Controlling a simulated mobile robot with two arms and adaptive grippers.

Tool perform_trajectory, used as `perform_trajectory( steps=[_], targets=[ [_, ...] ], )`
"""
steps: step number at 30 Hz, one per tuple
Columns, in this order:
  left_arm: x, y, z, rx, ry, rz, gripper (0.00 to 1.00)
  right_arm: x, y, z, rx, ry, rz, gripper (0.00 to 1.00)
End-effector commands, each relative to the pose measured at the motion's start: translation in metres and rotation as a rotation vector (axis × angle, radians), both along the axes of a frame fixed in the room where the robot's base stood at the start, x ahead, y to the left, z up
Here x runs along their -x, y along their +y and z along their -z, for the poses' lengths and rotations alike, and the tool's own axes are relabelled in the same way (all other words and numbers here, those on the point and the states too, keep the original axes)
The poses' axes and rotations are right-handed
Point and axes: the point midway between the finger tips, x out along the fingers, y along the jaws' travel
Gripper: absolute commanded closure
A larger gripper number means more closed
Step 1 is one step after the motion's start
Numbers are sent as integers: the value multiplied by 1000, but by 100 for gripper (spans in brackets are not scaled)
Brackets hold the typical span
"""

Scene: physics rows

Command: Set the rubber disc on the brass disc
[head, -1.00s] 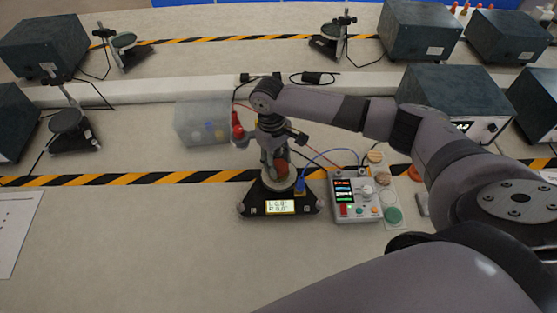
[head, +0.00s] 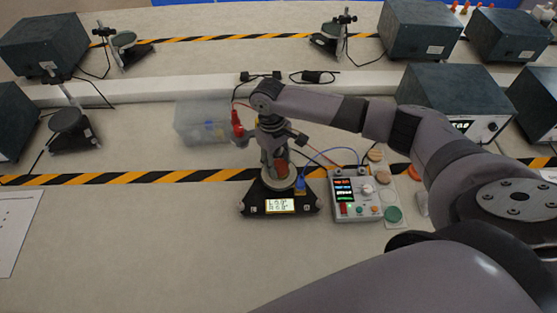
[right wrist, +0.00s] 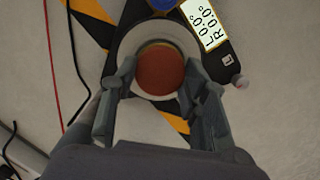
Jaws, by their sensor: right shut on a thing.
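A red-brown disc, which I take as the rubber disc (right wrist: 160,70), sits between the two fingers of my right gripper (right wrist: 160,74) in the right wrist view. The fingers are shut on its sides. Below it is the pale round plate (right wrist: 126,44) of a black stand with a lit readout (right wrist: 203,22). In the head view the same disc (head: 282,169) shows partly behind my right gripper (head: 275,163), over the stand (head: 280,209). I cannot make out a brass disc under it; the held disc covers the plate's middle. My left gripper is not in view.
A control box (head: 357,199) with a lit screen stands right of the stand, joined by a blue cable. A clear bin (head: 202,122) stands behind left.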

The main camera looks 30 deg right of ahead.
Motion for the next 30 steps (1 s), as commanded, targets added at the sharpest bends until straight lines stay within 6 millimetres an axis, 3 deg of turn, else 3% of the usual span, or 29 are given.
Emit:
perform_trajectory(
  steps=[9, 10, 20, 30],
  targets=[
    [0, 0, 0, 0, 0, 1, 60, 0, 0, 4, -1, 0, 0, 84],
    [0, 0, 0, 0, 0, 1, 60, 0, 0, 4, -1, 0, 0, 58],
    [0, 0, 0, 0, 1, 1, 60, 0, 0, 4, 0, 0, 0, 36],
    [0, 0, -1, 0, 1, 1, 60, 0, 0, 3, 0, 0, 0, 35]
  ],
)
